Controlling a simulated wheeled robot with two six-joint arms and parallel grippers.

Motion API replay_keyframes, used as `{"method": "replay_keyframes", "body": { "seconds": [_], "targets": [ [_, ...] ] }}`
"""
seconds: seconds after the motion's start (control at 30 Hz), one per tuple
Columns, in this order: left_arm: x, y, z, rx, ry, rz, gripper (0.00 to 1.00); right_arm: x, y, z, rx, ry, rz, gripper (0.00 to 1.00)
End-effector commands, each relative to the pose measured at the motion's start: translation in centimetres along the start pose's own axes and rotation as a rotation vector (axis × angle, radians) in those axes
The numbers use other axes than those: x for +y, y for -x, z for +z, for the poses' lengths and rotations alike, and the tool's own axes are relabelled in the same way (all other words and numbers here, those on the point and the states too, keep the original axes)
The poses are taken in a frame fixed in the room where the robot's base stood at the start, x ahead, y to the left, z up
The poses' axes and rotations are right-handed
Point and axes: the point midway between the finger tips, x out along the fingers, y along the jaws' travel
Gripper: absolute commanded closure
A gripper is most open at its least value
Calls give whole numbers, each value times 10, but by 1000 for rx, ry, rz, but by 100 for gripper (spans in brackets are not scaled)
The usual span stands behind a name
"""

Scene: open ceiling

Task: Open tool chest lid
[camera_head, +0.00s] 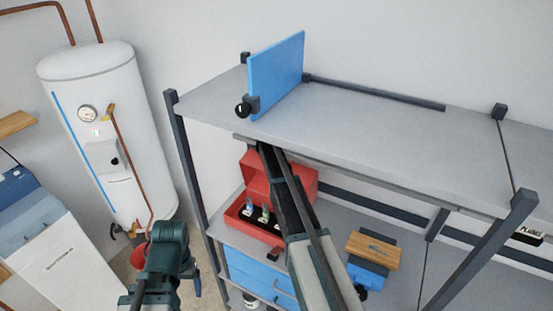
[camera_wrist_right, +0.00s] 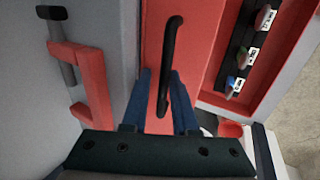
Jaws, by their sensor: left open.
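The red tool chest (camera_head: 306,180) stands on the middle shelf. Its lid (camera_head: 256,172) is raised, and its tray of several small tools shows in the right wrist view (camera_wrist_right: 290,60). The lid's black handle (camera_wrist_right: 172,55) lies between the blue fingers of my right gripper (camera_wrist_right: 162,85), with gaps beside it, so the gripper is open around the handle. In the head view my right arm crosses in front of the chest and hides this gripper's fingers. My left gripper (camera_head: 168,250) is open, low at the left, well apart from the chest.
A blue panel (camera_head: 277,75) stands on the grey top shelf (camera_head: 380,130), above the chest. A dark upright (camera_head: 187,155) is left of the chest. A wooden-topped blue item (camera_head: 372,250) sits at its right. A white boiler (camera_head: 97,125) stands at the left. Blue drawers (camera_head: 255,275) are below.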

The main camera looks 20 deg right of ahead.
Motion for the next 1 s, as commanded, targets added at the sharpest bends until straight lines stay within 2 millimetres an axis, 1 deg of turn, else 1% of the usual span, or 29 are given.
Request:
{"method": "replay_keyframes", "body": {
  "seconds": [0.03, 0.27, 0.3, 0.4, 0.6, 0.7, 0.8, 1.0],
  "targets": [
    [-1, 12, 1, 0, -1, 0, 20, 2, 12, 1, 0, 1, 0, 73],
    [-4, 49, 3, -2, 6, 1, 20, 4, 53, 1, 0, 2, 2, 73],
    [-3, 39, 3, -2, 6, 1, 20, -13, 51, 2, 1, 3, 2, 73],
    [-3, 37, 3, -2, 6, 1, 20, -36, 60, 2, 1, 4, 3, 73],
    [-3, 37, 3, -2, 6, 1, 20, -73, 79, 2, 1, 2, 1, 73],
    [-3, 37, 3, -2, 6, 1, 20, -87, 86, 1, 1, 2, 2, 73],
    [-3, 37, 3, -2, 6, 1, 20, -97, 91, 1, 1, 1, 2, 73],
    [-3, 37, 3, -2, 6, 1, 20, -106, 96, 0, 0, 0, 2, 73]
  ]
}}
